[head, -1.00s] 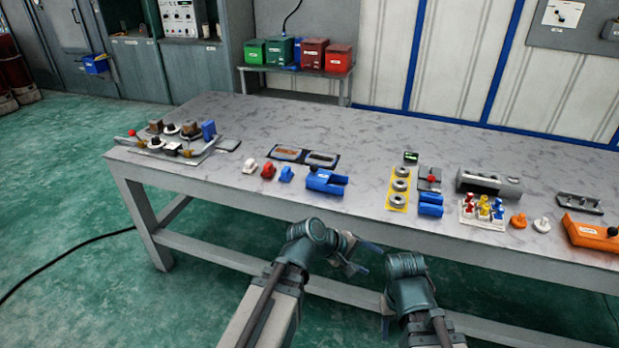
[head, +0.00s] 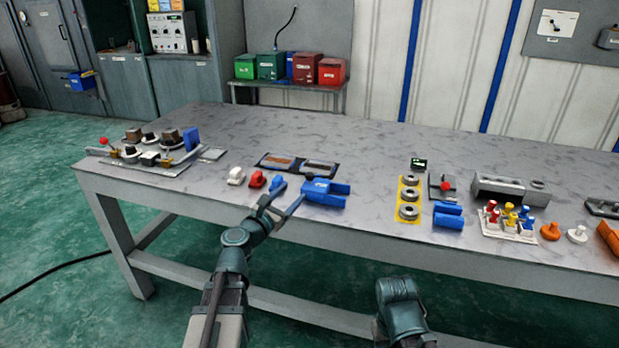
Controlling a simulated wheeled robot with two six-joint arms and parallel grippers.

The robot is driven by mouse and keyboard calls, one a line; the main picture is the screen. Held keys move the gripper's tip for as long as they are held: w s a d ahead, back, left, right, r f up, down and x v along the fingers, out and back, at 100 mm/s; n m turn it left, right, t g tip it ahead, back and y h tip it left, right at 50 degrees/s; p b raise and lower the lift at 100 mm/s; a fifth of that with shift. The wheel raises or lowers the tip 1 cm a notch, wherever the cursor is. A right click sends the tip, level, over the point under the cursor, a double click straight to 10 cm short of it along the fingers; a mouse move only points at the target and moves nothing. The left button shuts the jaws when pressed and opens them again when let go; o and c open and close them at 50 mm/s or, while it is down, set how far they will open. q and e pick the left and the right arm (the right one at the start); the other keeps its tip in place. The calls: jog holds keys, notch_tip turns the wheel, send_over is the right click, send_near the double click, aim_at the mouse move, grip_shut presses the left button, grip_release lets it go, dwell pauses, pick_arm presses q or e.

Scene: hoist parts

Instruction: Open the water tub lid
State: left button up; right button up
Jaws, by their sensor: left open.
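No label that I can read marks the water tub. A blue box-like part (head: 318,187) with two arms reaching right lies near the table's front edge. A small blue piece (head: 279,184) stands just left of it, beside a red piece (head: 257,180) and a white piece (head: 236,176). My left gripper (head: 281,202) is open and empty, at the table's front edge. Its fingers point at the small blue piece and the left end of the blue box. I cannot tell whether they touch. My right arm shows at the bottom; its gripper is not in view.
The grey table (head: 130,190) has free room behind the parts. A tray of parts (head: 150,155) is at the left. A yellow strip with rings (head: 409,198) and several coloured pegs (head: 508,222) lie right. Lidded bins (head: 270,66) stand on a back shelf.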

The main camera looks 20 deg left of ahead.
aim_at(308, 178)
pick_arm(q)
jog(key=x, duration=1.1)
jog(key=shift+w+d, duration=0.15)
jog(key=shift+w, duration=0.05)
grip_shut()
dwell(1.0)
